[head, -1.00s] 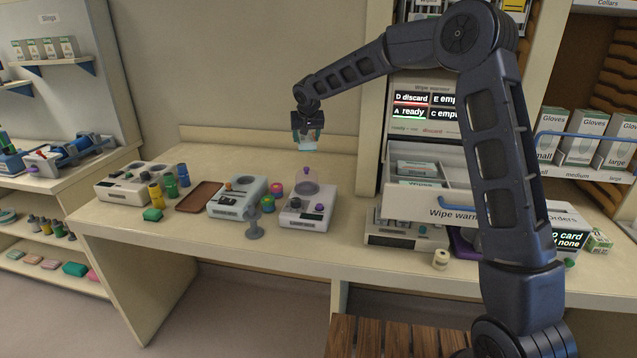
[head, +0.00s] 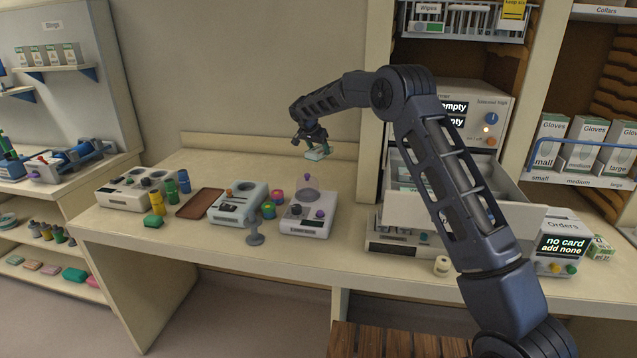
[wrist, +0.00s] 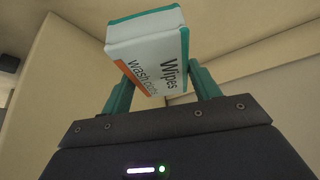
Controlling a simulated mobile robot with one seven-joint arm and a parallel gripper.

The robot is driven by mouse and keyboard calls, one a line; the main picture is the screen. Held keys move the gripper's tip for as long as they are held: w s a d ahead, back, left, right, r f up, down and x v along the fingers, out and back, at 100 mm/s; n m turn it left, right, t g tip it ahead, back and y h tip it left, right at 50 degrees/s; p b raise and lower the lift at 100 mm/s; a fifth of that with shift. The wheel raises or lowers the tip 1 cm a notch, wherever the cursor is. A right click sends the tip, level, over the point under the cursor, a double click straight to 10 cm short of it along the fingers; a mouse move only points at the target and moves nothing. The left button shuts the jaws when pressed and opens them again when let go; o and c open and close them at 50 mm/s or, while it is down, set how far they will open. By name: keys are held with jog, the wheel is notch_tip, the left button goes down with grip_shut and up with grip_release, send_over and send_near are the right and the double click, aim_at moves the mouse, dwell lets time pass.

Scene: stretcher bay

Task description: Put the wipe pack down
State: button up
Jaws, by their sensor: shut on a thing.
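The wipe pack (wrist: 150,55) is a small white, teal and orange block, labelled "Wipes" and "wash cloths" in the wrist view. My gripper (head: 311,149) is shut on it, with teal fingers on both sides of the pack in the wrist view (wrist: 160,88). In the head view the pack (head: 318,153) hangs tilted above the back right of the bench (head: 335,177), apart from its top. The wall is behind it.
A device with a clear dome (head: 307,204), a grey-blue device (head: 238,203) and a brown tray (head: 201,203) stand on the bench. The open warmer drawer (head: 410,211) juts out at right. The bench's back right has bare room.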

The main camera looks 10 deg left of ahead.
notch_tip(320, 180, down, 15)
jog(key=shift+r, duration=0.1)
dwell(0.5)
jog(key=shift+f, duration=0.2)
jog(key=o, duration=1)
jog(key=v, duration=1.2)
jog(key=shift+r, duration=0.15)
